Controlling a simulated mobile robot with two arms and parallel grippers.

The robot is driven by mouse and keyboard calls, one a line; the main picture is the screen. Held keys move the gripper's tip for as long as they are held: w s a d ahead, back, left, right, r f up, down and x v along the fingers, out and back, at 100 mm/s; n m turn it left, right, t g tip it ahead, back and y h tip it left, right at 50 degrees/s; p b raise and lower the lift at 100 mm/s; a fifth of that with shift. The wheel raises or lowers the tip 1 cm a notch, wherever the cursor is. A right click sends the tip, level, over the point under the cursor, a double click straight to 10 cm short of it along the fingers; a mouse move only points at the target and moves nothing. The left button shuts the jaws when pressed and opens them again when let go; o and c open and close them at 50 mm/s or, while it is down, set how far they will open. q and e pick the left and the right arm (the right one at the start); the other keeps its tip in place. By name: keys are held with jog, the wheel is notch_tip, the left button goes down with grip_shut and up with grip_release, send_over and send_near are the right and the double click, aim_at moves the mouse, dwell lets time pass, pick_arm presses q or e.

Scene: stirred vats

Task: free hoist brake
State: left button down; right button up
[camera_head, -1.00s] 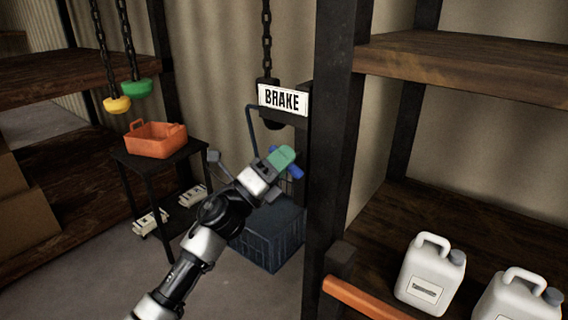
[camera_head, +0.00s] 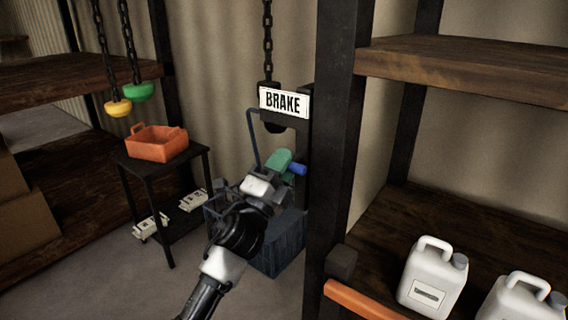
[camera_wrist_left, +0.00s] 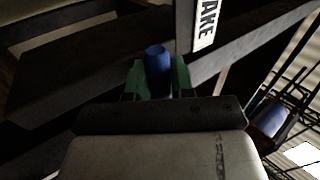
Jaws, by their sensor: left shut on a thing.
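The white BRAKE sign (camera_head: 283,102) is fixed on a dark post at the hoist, and its edge also shows in the left wrist view (camera_wrist_left: 206,22). Below it a blue handle (camera_head: 298,169) sticks out to the right of my left gripper (camera_head: 280,163). In the left wrist view the blue handle (camera_wrist_left: 157,62) stands between the green fingers of my left gripper (camera_wrist_left: 156,80), which are shut on it. The rest of the handle is hidden by the gripper. My right gripper is not in view.
A blue crate (camera_head: 278,250) stands on the floor below my arm. A dark shelf upright (camera_head: 335,130) rises close to the right. White jugs (camera_head: 432,277) stand on the right shelf. An orange bin (camera_head: 157,144) sits on a small table at the left.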

pick_arm(q)
jog(key=c, duration=1)
grip_release()
jog(key=shift+b+v, duration=1.2)
jog(key=shift+v, duration=4.2)
